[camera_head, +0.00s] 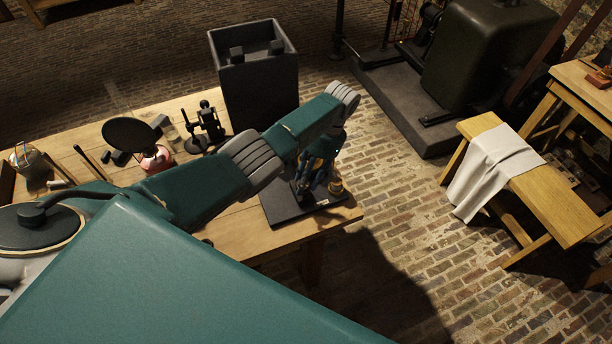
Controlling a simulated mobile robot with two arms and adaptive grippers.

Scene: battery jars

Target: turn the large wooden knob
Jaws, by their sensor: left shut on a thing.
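A dark flat board (285,208) lies at the right end of the wooden table, with dark apparatus on it. My left arm reaches over the table from the left. My left gripper (309,187) points down at the board and is shut on what appears to be the large wooden knob. The fingers and arm hide most of that thing, and its turn angle cannot be told. A small yellowish round piece (336,187) shows just right of the gripper. My right gripper is not in view.
The wooden table (240,228) carries a tall dark open box (259,90), a black stand (207,128), a round black disc (132,134) and a pinkish-red pot (158,160). A bench with a white cloth (494,165) stands at the right. Brick floor between is clear.

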